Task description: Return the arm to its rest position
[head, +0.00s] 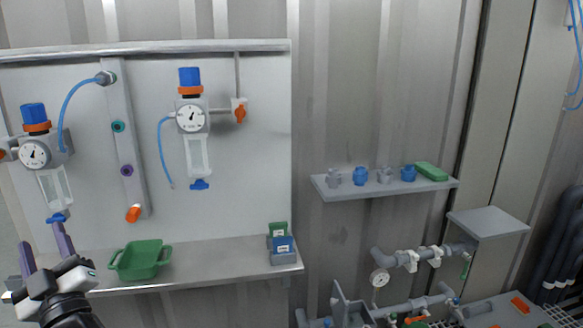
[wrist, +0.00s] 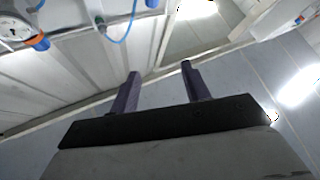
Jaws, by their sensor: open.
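My gripper (head: 45,250) is at the lower left of the head view, in front of the left end of the steel shelf. Its two purple-grey fingers point up and stand apart, with nothing between them. In the wrist view my gripper (wrist: 160,80) also shows open and empty, with pale wall panels and bright lights beyond the fingers. The rest of my arm is mostly out of the head view.
A green tray (head: 141,260) sits on the steel shelf (head: 205,262) just right of my gripper. A gauge unit (head: 34,153) hangs above the gripper on the white panel. A wall shelf (head: 385,188) with blue and grey fittings and pipework (head: 425,258) are farther right.

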